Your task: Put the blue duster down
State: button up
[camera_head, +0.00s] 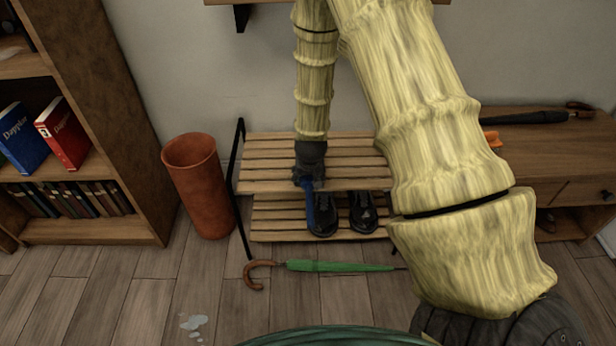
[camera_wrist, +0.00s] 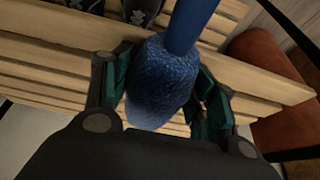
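The blue duster shows its fluffy head (camera_wrist: 158,85) between the two fingers of my gripper (camera_wrist: 160,95) in the wrist view. The fingers close around the head from both sides. Its blue handle (camera_wrist: 192,22) runs up and away in that view. In the head view my gripper (camera_head: 309,178) is over the front part of the rack's top slatted shelf (camera_head: 260,178). The duster's blue handle (camera_head: 308,208) hangs down past the shelf's front edge. The duster's head is hidden there by my gripper. Whether the head touches the slats cannot be told.
Black shoes (camera_head: 363,212) stand on the lower shelf. A green umbrella (camera_head: 335,266) lies on the floor in front. A terracotta cylinder (camera_head: 200,185) stands left of the rack, beside a bookcase (camera_head: 95,70). A wooden cabinet (camera_head: 555,150) is right. The top shelf's left part is clear.

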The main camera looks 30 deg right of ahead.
aim_at(310, 187)
jog(key=shift+o, duration=0.8)
jog(key=shift+r, duration=0.35)
jog(key=p+v, duration=0.3)
jog(key=v, duration=0.8)
jog(key=s+a+f+n+g, duration=0.1)
jog(key=s+a+f+n, duration=0.1)
jog(key=s+a+f, duration=0.4)
jog(key=s+a+f+n+g, duration=0.1)
jog(key=s+a+f, duration=0.1)
jog(key=s+f, duration=0.7)
jog(key=s+a+f+n+g+y, duration=0.1)
jog(key=s+a+f, duration=0.3)
jog(key=s, duration=0.5)
jog(key=s+a+f+n+y, duration=0.1)
jog(key=s+a+f, duration=0.3)
jog(key=s, duration=0.5)
jog(key=shift+a+n+g, duration=0.35)
jog(key=shift+n+g, duration=0.05)
